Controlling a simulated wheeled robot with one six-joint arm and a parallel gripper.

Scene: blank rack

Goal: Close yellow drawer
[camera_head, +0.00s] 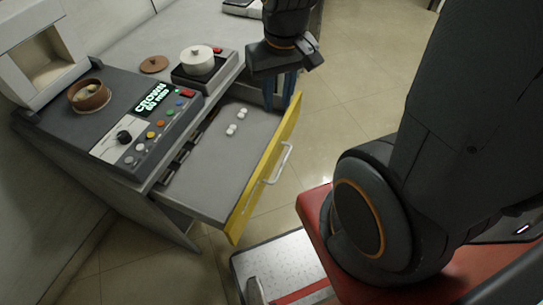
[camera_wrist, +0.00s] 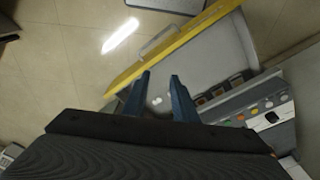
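The yellow drawer (camera_head: 268,165) is pulled out from the grey counter unit in the head view. Its yellow front has a pale bar handle (camera_head: 277,163) on the outside. Several small white objects (camera_head: 237,122) lie on its grey floor. My gripper (camera_head: 281,98) is at the drawer's far end, near the yellow front, fingers pointing down. In the wrist view the two blue fingers (camera_wrist: 161,92) are apart with nothing held between them.
On the counter stand a control panel (camera_head: 148,125) with coloured buttons, a brown pot (camera_head: 89,95), a white lidded pot (camera_head: 197,60) on a burner, and a brown lid (camera_head: 154,64). Tiled floor (camera_head: 365,70) beyond the drawer front is clear. A patterned tray-like surface (camera_head: 280,264) lies low in front.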

